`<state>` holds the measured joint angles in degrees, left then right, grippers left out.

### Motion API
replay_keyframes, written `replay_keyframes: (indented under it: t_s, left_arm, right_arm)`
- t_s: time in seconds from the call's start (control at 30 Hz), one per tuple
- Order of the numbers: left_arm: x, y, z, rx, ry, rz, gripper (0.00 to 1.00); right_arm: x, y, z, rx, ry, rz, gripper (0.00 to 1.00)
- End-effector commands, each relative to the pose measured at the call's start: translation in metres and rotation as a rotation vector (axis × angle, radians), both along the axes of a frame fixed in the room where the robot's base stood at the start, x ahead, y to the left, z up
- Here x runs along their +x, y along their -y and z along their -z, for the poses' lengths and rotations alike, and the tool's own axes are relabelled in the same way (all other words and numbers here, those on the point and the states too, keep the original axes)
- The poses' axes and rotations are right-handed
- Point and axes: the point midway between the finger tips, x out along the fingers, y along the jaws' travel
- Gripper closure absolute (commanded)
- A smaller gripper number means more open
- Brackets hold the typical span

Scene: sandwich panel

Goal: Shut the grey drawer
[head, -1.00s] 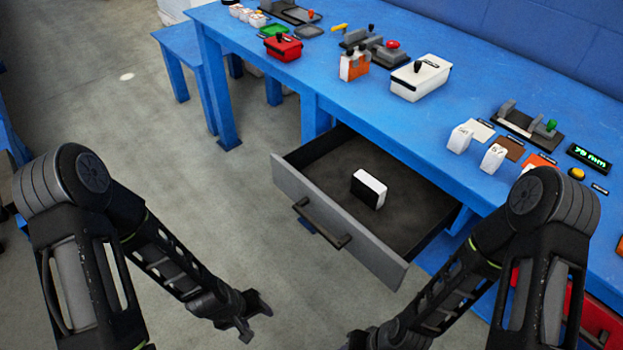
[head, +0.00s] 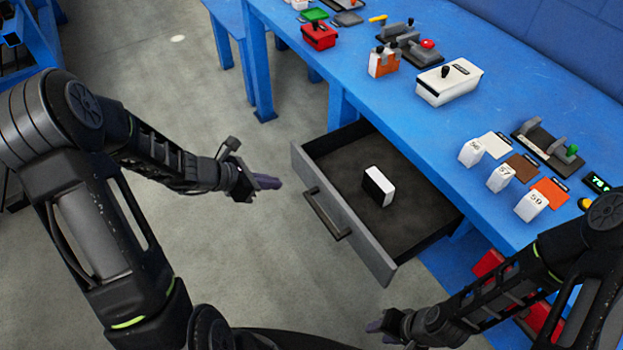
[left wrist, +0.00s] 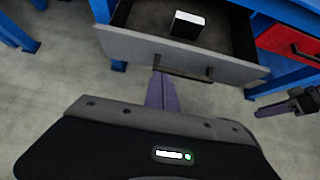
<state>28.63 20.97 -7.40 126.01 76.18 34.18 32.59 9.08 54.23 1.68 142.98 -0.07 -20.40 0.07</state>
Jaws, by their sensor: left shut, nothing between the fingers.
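The grey drawer (head: 345,215) stands pulled out from under the blue table, with a dark bar handle (head: 327,214) on its front. A black and white block (head: 379,186) lies inside it. My left gripper (head: 276,183) is shut and empty, a little in front of the drawer front's left end. In the left wrist view its purple fingers (left wrist: 160,92) point at the drawer front (left wrist: 190,58), close to the handle (left wrist: 182,70); whether they touch is unclear. My right gripper (head: 377,326) is low, in front of the drawer's right end; its fingers are too small to judge.
The blue table (head: 420,130) carries a white box (head: 449,82), a red box (head: 319,36), several numbered white blocks and lever fixtures. A red drawer (left wrist: 290,42) is beside the grey one. The floor in front is clear.

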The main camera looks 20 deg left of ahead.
Motion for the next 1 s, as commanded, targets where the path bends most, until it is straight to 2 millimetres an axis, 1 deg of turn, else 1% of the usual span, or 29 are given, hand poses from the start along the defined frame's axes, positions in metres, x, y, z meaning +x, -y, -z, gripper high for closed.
replay_keyframes:
  t_s: [0.17,0.27,0.67,0.7,0.8,1.0]
  left_arm:
    - [0.006,0.006,0.009,-0.001,-0.001,0.003,1.0]
    - [0.014,0.013,0.018,0.0,-0.002,0.004,1.0]
    - [0.058,0.05,0.07,0.0,-0.003,0.005,1.0]
    - [0.064,0.055,0.065,0.001,0.001,0.005,1.0]
    - [0.075,0.064,0.065,0.001,0.0,0.005,1.0]
    - [0.086,0.072,0.066,0.002,0.0,0.003,1.0]
  right_arm:
    - [0.0,0.0,0.002,0.0,0.0,0.0,0.64]
    - [0.0,0.0,0.003,0.0,0.001,0.0,0.64]
    - [0.0,0.0,0.009,0.0,0.001,0.0,0.64]
    - [0.0,0.0,0.003,0.0,0.001,0.0,0.64]
    - [0.0,0.0,0.0,0.0,0.001,0.0,0.64]
    - [0.0,0.0,-0.002,0.0,0.0,0.0,0.64]
